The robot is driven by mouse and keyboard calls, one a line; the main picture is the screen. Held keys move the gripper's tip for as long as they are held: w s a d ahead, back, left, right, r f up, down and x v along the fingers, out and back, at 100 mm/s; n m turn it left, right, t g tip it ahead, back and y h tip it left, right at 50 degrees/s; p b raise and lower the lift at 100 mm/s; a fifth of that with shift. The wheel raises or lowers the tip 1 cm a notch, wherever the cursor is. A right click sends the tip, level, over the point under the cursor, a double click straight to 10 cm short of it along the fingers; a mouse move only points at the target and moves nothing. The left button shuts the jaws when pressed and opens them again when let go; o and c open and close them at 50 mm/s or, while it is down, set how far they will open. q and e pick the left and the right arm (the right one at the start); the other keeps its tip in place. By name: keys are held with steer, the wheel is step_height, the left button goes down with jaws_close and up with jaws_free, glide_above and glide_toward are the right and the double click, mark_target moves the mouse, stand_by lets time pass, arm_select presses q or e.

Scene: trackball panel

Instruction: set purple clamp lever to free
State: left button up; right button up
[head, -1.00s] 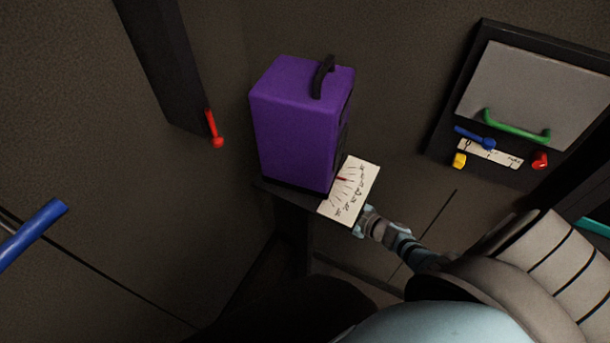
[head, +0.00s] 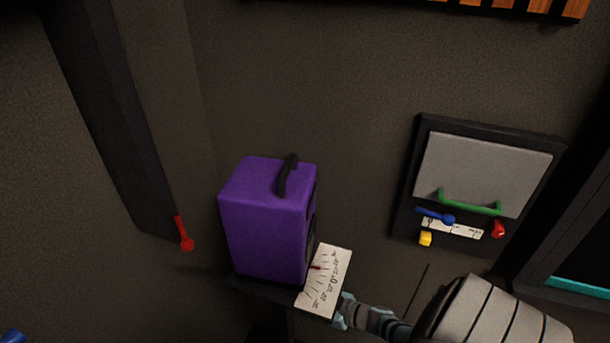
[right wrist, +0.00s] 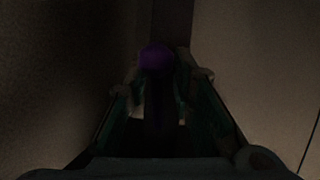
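The purple clamp lever shows in the right wrist view as a round purple knob (right wrist: 155,57) on a dark shaft, between the fingers of my right gripper (right wrist: 172,85). That view is very dark, and I cannot tell whether the fingers press on the lever. In the head view my right gripper (head: 343,311) is at the lower edge of a white scale card (head: 323,283) with a red pointer. The card is beside a purple box (head: 265,225) with a black handle. The lever is not clearly visible in the head view. My left gripper is not in view.
A red lever (head: 185,240) hangs from a dark post at the left. A wall panel (head: 480,170) at the right carries a green handle (head: 470,203), a blue lever (head: 435,217), a yellow knob (head: 425,239) and a red knob (head: 498,229). Bare wall lies between.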

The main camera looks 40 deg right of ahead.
steer(key=shift+w+r, duration=0.1)
steer(key=shift+r, duration=0.1)
steer(key=v, duration=1.2)
steer(key=shift+f, duration=0.2)
